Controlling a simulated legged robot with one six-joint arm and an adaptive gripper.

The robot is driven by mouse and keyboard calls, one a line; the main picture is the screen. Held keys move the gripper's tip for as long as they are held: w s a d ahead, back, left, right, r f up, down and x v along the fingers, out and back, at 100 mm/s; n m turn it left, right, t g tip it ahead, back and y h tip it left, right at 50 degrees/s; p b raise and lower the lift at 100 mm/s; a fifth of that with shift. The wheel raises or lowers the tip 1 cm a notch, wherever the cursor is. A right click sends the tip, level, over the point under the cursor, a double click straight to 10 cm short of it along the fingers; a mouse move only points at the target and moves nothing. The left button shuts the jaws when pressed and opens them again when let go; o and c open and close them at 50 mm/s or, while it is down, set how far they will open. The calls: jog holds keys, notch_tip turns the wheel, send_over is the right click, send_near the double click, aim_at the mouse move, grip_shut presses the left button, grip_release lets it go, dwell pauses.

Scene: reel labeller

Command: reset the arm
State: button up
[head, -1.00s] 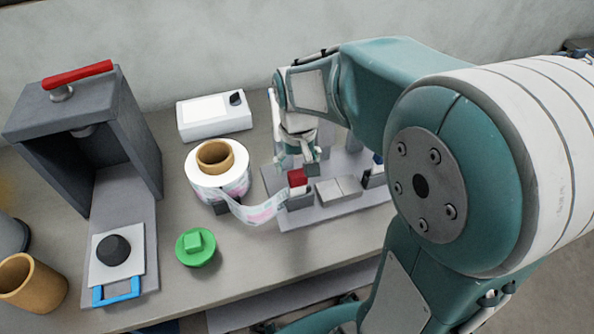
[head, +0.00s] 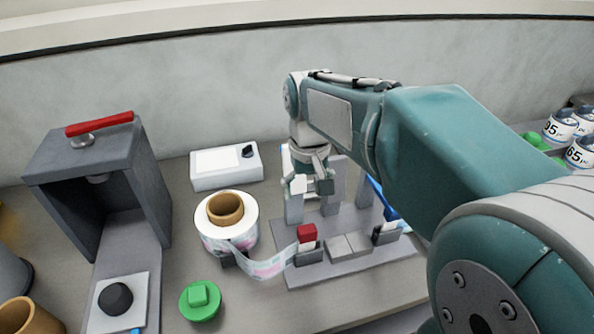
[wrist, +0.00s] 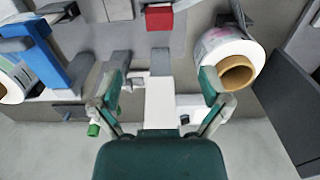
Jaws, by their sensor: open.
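My gripper (head: 312,187) hangs pointing down above the grey fixture plate (head: 345,272), clear of it, with its fingers apart and nothing between them. In the wrist view my gripper's two fingers (wrist: 160,95) are spread wide. A small red block (head: 307,233) sits in the fixture below and slightly left of my gripper; it also shows at the top of the wrist view (wrist: 159,19). The label reel (head: 228,233) with a brown core stands left of the fixture, its printed strip (head: 268,264) running toward the red block.
A grey press frame (head: 60,188) with a red handle (head: 99,123) stands at the left. A white box (head: 226,166) is behind the reel, and a green knobbed disc (head: 200,300) in front. A blue part (head: 383,200) is right of my gripper. Numbered containers (head: 562,126) stand far right.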

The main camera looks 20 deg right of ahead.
jog(key=shift+s, duration=0.1)
jog(key=s+t, duration=0.5)
jog(key=s, duration=0.9)
jog(key=shift+d+t, duration=0.2)
jog(key=shift+t, duration=0.1)
jog(key=shift+c, duration=0.3)
dwell(0.6)
